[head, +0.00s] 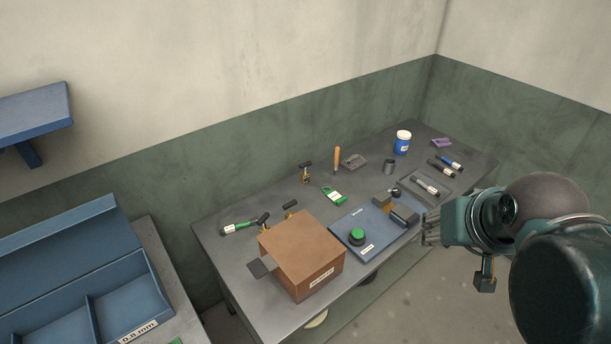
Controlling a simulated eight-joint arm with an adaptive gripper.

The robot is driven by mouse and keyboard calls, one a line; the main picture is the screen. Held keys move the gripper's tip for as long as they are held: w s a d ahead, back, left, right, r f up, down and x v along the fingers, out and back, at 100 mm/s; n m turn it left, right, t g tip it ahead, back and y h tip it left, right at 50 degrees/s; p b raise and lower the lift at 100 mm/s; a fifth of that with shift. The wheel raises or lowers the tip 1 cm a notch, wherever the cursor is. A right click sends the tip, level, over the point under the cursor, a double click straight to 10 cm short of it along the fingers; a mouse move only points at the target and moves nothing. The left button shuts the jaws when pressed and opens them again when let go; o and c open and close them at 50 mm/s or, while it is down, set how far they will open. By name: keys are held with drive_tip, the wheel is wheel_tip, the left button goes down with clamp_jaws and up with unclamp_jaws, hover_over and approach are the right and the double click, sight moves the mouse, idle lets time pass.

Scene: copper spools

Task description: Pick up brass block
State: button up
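A small brass-coloured block (387,209) sits on the blue board (348,228) toward its right end, between two dark grey jaw-like blocks. It is small in the head view and partly hidden by them. My gripper (430,229) is just right of the board, near the table's front edge, and appears apart from the brass block. Its fingers are small and seen side-on, so I cannot tell whether they are open or shut. I see nothing held in it.
A green button (357,236) is on the board's left part. A brown box (302,255) stands to the left. A grey tray (426,187) with a marker-like item, a dark cylinder (389,167) and a blue tub (402,142) stand behind. Bare table shows at the back left.

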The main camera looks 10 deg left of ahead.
drive_tip(key=w+a+r+m+g+h+b, duration=0.15)
drive_tip(key=w+a+r, duration=0.3)
drive_tip(key=w, duration=1.05)
drive_tip(key=w+a+r+m+h+b, duration=0.1)
drive_tip(key=w+a+r+m+h, duration=0.3)
drive_tip(key=w, duration=1.1)
drive_tip(key=w+a+f+m+t+h+b, duration=0.1)
drive_tip(key=w+a+f+h, duration=0.1)
drive_tip(key=w+a, duration=0.9)
drive_tip(key=w+a+f+m+t+h+b, duration=0.1)
drive_tip(key=w+a+f, duration=0.1)
drive_tip(key=w+a, duration=0.95)
drive_tip(key=w+a+f+m+t+h+b, duration=0.1)
drive_tip(key=w+a+f, duration=0.2)
drive_tip(key=a, duration=0.2)
drive_tip(key=w+a+f+m+h, duration=0.1)
drive_tip(key=w+a+f+m, duration=0.15)
drive_tip(key=a, duration=0.35)
drive_tip(key=n, duration=0.1)
approach(305, 172)
drive_tip(key=x, duration=0.3)
drive_tip(key=shift+f, duration=0.7)
